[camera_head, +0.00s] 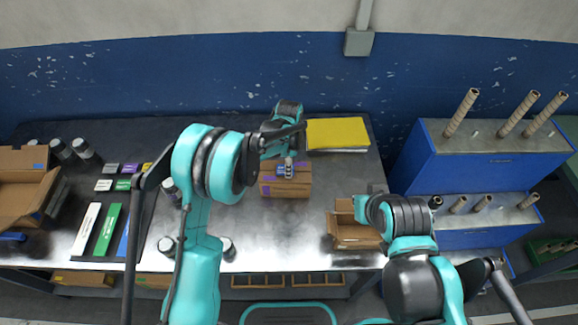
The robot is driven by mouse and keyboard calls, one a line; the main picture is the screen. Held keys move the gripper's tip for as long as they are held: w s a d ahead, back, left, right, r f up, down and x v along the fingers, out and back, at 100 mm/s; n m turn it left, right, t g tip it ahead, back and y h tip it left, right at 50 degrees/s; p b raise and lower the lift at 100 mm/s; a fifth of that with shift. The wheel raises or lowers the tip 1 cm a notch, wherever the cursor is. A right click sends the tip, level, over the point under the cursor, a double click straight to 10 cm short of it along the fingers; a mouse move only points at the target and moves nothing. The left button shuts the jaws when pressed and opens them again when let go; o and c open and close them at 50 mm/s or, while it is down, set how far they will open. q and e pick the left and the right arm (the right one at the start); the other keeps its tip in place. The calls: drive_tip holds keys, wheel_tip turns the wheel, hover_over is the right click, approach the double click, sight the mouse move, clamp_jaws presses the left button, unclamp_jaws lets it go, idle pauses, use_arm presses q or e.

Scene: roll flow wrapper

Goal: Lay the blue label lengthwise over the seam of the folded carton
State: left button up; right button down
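The closed brown carton (286,188) lies near the middle of the table, with small purple marks on its sides. A small blue patch (280,171) shows on its top; I cannot tell whether this is a label. My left gripper (288,166) reaches over the carton from behind, its tip at or just above the top. Its fingers are too small to tell open from shut. A long blue strip (124,238) lies at the left beside a green one, partly hidden by my arm. My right gripper (365,206) is at an open brown box; its fingers are unclear.
The open brown box (350,236) stands at the table's front right. A yellow-topped stack (337,134) lies behind the carton. White (86,229) and green (108,229) strips, dark jars (86,151) and an open carton (22,190) fill the left. A blue rack (487,150) stands right.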

use_arm(q)
drive_tip(key=shift+f, duration=0.15)
idle(0.3)
drive_tip(key=o, duration=0.7)
drive_tip(key=shift+o, duration=0.2)
wheel_tip(320, 180, up, 12)
drive_tip(key=shift+w, duration=0.1)
